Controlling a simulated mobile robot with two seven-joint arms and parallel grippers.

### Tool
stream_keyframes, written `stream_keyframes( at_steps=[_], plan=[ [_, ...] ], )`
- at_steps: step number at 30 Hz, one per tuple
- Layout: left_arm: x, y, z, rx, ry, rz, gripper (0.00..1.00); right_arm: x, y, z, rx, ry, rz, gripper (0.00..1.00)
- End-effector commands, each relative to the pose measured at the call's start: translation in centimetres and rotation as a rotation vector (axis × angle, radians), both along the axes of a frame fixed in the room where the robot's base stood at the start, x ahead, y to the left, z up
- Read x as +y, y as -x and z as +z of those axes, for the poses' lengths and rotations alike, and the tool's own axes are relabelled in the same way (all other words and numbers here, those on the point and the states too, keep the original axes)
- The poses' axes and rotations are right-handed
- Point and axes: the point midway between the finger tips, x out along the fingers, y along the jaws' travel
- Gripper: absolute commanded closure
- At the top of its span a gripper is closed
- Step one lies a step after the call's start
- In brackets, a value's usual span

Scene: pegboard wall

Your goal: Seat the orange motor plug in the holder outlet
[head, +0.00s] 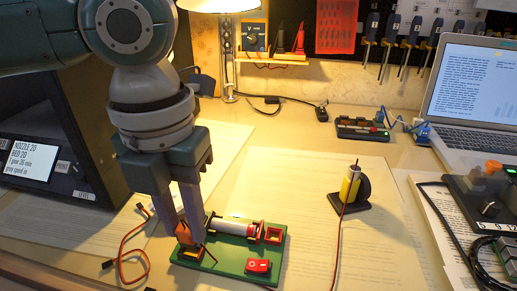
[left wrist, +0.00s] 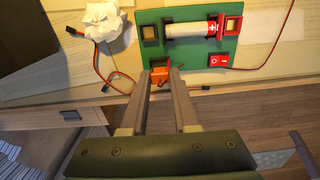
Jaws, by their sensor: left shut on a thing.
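The orange plug (left wrist: 160,74) is pinched between the fingertips of my left gripper (head: 190,228). It also shows in the head view (head: 183,231), partly hidden by a finger. The green holder board (head: 225,277) lies on the table and carries a white battery, a red switch (head: 258,266) and two small framed sockets. In the head view the fingertips overlap the left socket (head: 190,253); in the left wrist view that socket (left wrist: 149,34) shows clear, beyond the plug. I cannot tell whether the plug touches the board. The right gripper is out of view.
A yellow motor (head: 350,184) with a dark and red lead stands on a black mount to the right. Loose red and black wires (head: 128,248) lie left of the board. A laptop (head: 468,92) and a display box (head: 40,158) flank the table.

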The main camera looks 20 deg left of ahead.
Motion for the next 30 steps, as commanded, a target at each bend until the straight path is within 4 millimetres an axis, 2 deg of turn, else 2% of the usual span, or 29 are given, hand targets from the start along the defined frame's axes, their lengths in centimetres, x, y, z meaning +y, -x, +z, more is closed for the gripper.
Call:
stream_keyframes(
  at_steps=[23, 24, 30],
  plan=[
    [0.0, 0.0, -2.0, 0.001, 0.000, -0.001, 1.00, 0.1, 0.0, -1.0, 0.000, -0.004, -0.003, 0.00],
    [0.0, 0.0, -1.9, 0.001, 0.000, -0.001, 0.67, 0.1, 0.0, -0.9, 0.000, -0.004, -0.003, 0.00],
    [0.0, 0.0, -1.8, 0.000, 0.000, 0.000, 0.45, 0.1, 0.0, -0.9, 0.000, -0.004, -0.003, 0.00]
  ],
)
